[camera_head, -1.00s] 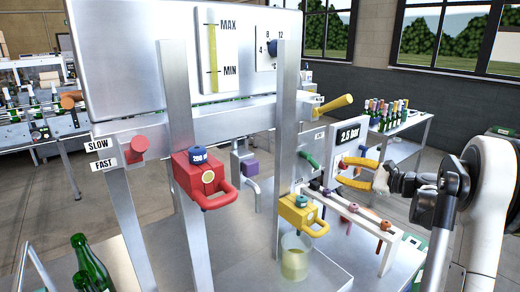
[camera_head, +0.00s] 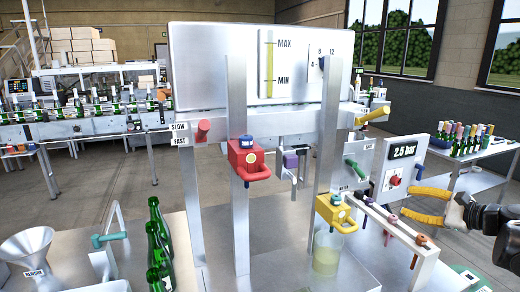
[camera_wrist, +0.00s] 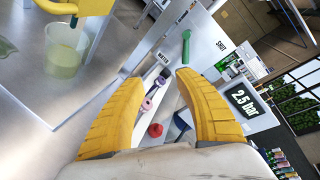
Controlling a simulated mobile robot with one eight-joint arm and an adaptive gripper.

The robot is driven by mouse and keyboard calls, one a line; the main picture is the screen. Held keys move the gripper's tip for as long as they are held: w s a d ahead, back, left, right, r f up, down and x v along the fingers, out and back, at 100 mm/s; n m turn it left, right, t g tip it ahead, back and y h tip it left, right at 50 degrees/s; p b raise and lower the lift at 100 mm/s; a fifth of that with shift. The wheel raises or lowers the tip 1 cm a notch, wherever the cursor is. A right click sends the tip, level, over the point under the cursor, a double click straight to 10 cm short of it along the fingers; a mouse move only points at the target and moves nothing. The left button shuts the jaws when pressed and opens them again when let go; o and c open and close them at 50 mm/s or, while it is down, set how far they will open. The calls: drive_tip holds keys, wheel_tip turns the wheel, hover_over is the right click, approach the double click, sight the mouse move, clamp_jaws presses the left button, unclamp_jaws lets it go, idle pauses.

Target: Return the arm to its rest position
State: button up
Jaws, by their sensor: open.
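My gripper (camera_head: 424,205) has two yellow ribbed fingers and is at the right edge of the head view, in front of the 2.5 bar panel (camera_head: 404,165). In the wrist view my gripper (camera_wrist: 155,85) has its fingers spread apart with nothing between them. Part of my arm (camera_head: 490,215) shows at the right edge of the head view; the rest of it is out of frame.
The steel filling machine (camera_head: 250,68) with red (camera_head: 247,160) and yellow (camera_head: 333,212) valves stands left of my gripper. A glass beaker (camera_head: 326,253) stands under the yellow valve. A rail with coloured knobs (camera_head: 400,228) is close by. Green bottles (camera_head: 160,245) stand at lower left.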

drive_tip(key=s+a+n+g, duration=0.1)
drive_tip(key=s+a+n, duration=0.1)
drive_tip(key=a, duration=0.4)
drive_tip(key=s+a+n+g+h, duration=0.1)
drive_tip(key=s+a+n+g, duration=0.1)
drive_tip(key=s+a, duration=0.3)
drive_tip(key=s+a+n+g+h, duration=0.1)
drive_tip(key=s+a+n, duration=0.2)
drive_tip(key=a, duration=0.4)
drive_tip(key=shift+s+a+f+n, duration=0.1)
drive_tip(key=shift+s+f+n, duration=0.05)
drive_tip(key=shift+f+n, duration=0.15)
drive_tip(key=s+a+f+n+h, duration=0.2)
drive_tip(key=s+n, duration=0.4)
drive_tip(key=s, duration=0.4)
drive_tip(key=s+a+f+n+g+h, duration=0.1)
drive_tip(key=s+a+f+n+h, duration=0.2)
drive_tip(key=s+n, duration=0.3)
drive_tip(key=s+a+f, duration=0.1)
drive_tip(key=s, duration=0.2)
drive_tip(key=shift+s+f+g, duration=0.25)
drive_tip(key=shift+s+g, duration=0.05)
drive_tip(key=shift+s, duration=0.1)
